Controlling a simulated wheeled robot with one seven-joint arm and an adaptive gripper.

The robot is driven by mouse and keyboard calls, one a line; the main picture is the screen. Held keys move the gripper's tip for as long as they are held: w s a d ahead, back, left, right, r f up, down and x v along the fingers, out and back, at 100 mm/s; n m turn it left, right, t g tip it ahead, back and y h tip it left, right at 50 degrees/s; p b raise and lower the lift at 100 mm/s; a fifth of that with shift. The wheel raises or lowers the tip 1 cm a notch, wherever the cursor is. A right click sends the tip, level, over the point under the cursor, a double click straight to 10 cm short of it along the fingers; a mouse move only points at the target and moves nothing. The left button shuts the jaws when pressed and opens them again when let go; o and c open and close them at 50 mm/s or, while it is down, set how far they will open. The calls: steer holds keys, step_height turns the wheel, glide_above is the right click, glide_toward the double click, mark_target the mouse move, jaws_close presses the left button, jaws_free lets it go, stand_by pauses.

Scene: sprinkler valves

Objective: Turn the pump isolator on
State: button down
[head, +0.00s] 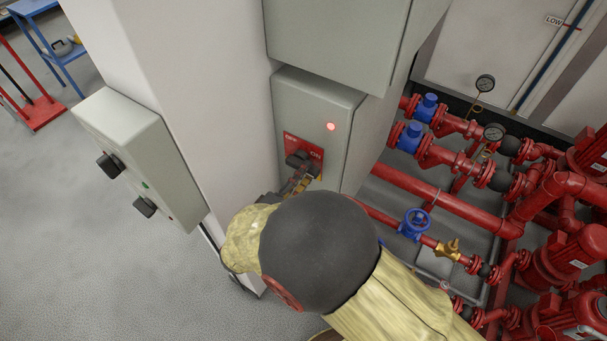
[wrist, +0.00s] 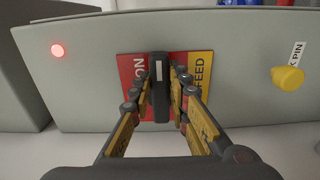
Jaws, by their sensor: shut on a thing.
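The pump isolator is a grey box (head: 343,112) on the side of a pale column, with a lit red lamp (head: 331,126) and a red plate marked OFF and ON. Its black rotary handle (head: 299,160) is on that plate. In the wrist view the handle (wrist: 160,100) stands upright in the picture with a white mark near its top, between the red ON part (wrist: 132,68) and the yellow FEED part (wrist: 203,68). My gripper (wrist: 160,80) is shut on the handle, one finger on each side. My gripper (head: 302,180) and arm hide the box's lower part in the head view.
A yellow knob (wrist: 288,79) with a PIN tag sits on the box's face. A second grey box (head: 137,150) with black knobs is at left. Red pipes (head: 455,205) with blue valves fill the right.

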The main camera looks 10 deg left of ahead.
steer(key=shift+f, duration=0.1)
stand_by(0.3)
steer(key=c, duration=1.7)
jaws_free()
steer(key=v, duration=1.2)
